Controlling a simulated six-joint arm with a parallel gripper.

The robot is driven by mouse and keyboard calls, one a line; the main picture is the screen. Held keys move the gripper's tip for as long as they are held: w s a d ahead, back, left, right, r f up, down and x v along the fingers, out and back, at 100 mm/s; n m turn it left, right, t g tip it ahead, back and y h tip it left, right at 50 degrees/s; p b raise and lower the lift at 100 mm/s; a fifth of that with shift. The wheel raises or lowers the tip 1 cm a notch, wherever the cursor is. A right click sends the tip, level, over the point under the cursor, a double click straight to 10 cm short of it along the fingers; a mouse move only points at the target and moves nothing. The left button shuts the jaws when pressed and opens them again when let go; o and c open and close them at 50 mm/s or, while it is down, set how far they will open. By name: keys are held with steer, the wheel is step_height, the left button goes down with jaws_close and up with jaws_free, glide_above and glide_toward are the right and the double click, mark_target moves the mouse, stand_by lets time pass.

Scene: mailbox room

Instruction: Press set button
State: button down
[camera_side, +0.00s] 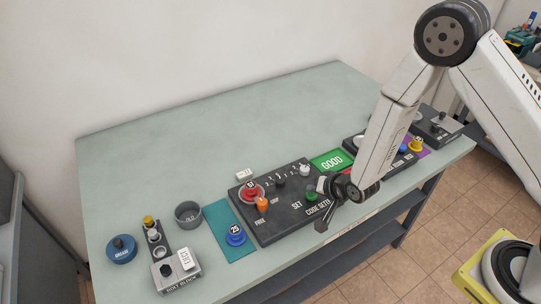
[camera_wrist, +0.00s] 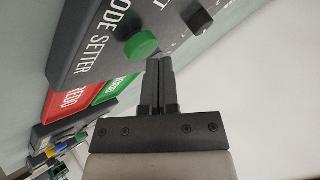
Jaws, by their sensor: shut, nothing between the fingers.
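The code setter (camera_side: 272,226) is a dark box on the bench, with white lettering that includes "SET". Its green set button (camera_side: 311,196) sits near the front right corner, by the word "SET". In the wrist view the green button (camera_wrist: 141,45) stands just left of my fingertips, and part of the code setter (camera_wrist: 92,38) fills the upper left. My gripper (camera_side: 322,224) is at the box's front right, close to the button. In the wrist view my gripper (camera_wrist: 158,62) is shut and empty. I cannot tell whether it touches the button.
A blue button marked 25 (camera_side: 235,235) is on a teal mat to the left. The bench's back left is clear.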

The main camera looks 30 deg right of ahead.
mark_target(313, 196)
steer(key=shift+r, duration=0.35)
steer(key=shift+r, duration=0.15)
steer(key=shift+r, duration=2.4)
steer(key=shift+s+d+r, duration=0.25)
steer(key=shift+d+r, duration=0.05)
steer(key=shift+r, duration=0.1)
steer(key=s+d+r+n+g, duration=0.3)
steer(key=s+d+r+n, duration=0.1)
steer(key=s, duration=0.3)
steer(key=s+d+r+n+g+h, duration=0.1)
steer(key=s+d+r+n+g, duration=0.2)
steer(key=s, duration=0.4)
steer(key=shift+s+d+r+n+g, duration=0.3)
steer(key=shift+s+d+r+n, duration=0.15)
steer(key=shift+r, duration=0.5)
